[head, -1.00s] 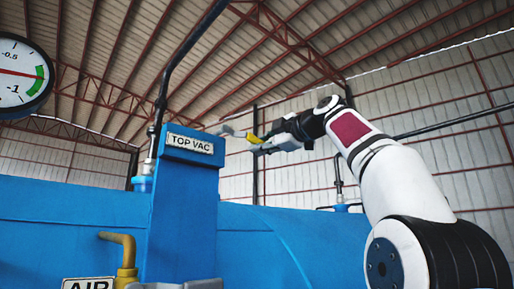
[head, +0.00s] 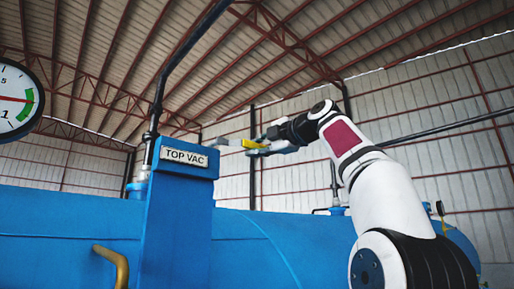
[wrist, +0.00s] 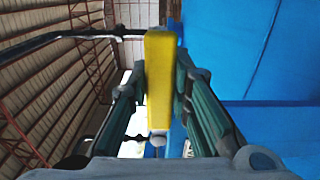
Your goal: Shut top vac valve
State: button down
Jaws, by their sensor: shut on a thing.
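The blue post carries a white TOP VAC sign (head: 186,158). The valve handle (head: 254,144) has a yellow grip and a grey stem that reaches left toward the top of the post. It sticks out to the right, nearly level. My gripper (head: 260,149) is at the yellow grip, right of the post. In the wrist view, the yellow grip (wrist: 159,80) runs between the two fingers of my gripper (wrist: 158,95), which are shut on it. The valve body behind the post is hidden.
The large blue vessel (head: 60,215) fills the lower part of the view. A gauge (head: 15,98) is at the left edge. A dark pipe (head: 170,75) rises behind the post. A yellow bent pipe (head: 118,266) stands lower left. Open air surrounds my gripper on the right.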

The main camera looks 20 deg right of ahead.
jog(key=c, duration=1.4)
grip_release()
jog(key=shift+r, duration=0.1)
jog(key=shift+c, duration=0.2)
jog(key=shift+v, duration=0.9)
jog(key=shift+s+d, duration=0.2)
jog(key=shift+s, duration=0.4)
jog(key=v, duration=0.9)
